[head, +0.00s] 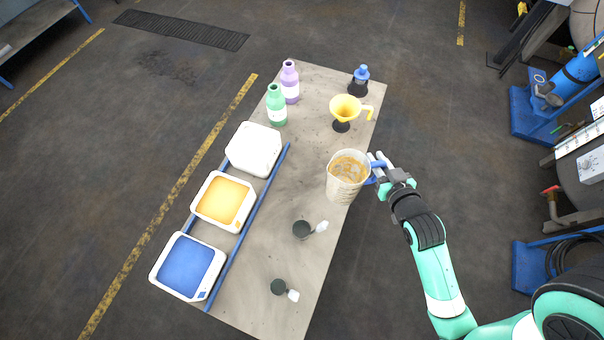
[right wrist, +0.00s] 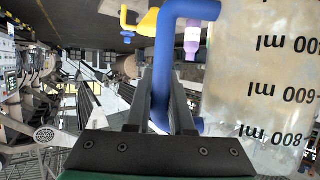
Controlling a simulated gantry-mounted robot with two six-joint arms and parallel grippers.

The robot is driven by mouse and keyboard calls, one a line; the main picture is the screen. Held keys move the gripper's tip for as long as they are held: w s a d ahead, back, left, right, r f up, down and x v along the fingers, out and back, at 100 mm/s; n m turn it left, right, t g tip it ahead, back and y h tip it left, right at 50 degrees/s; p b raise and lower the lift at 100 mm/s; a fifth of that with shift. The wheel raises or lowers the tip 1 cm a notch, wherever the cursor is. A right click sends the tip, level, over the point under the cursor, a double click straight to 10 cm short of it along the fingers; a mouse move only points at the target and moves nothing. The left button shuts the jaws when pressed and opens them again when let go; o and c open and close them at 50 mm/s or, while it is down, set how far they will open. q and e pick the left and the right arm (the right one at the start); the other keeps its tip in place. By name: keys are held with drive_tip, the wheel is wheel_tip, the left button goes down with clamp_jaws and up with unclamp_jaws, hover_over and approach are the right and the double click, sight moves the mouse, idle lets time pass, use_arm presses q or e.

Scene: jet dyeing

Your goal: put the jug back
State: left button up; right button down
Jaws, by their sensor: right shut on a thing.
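The jug (head: 346,182) is a clear, upright measuring jug with brownish-orange contents or stain inside, over the right edge area of the table. Its blue handle (head: 376,174) faces right. My right gripper (head: 378,164) is shut on that handle from the right side. In the right wrist view the jug (right wrist: 262,95) appears upside down with millilitre marks, and the blue handle (right wrist: 163,65) passes between the fingers. I cannot tell whether the jug's base touches the table. My left gripper is not in view.
The table (head: 262,265) holds a yellow funnel (head: 346,107) on a dark stand, a blue-capped item (head: 360,80), purple (head: 289,82) and green (head: 276,105) bottles. White (head: 254,149), yellow (head: 223,201) and blue (head: 187,266) tubs line the left.

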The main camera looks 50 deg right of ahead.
drive_tip(key=shift+s+d+f+m+h+b, duration=0.3)
drive_tip(key=shift+s+d+f+b, duration=0.1)
drive_tip(key=shift+s+d+f, duration=0.35)
drive_tip(key=w+d+f+b, duration=0.2)
drive_tip(key=w+f, duration=0.4)
drive_tip(key=w+d+f+b, duration=0.2)
drive_tip(key=w+f+b, duration=0.1)
drive_tip(key=w+f, duration=0.3)
drive_tip(key=shift+w+d+f, duration=0.25)
drive_tip(key=shift+w, duration=0.4)
drive_tip(key=shift+f+b, duration=0.1)
drive_tip(key=shift+b, duration=0.2)
drive_tip(key=c, duration=0.8)
unclamp_jaws()
drive_tip(key=shift+f+g, duration=0.1)
drive_tip(key=shift+g, duration=0.2)
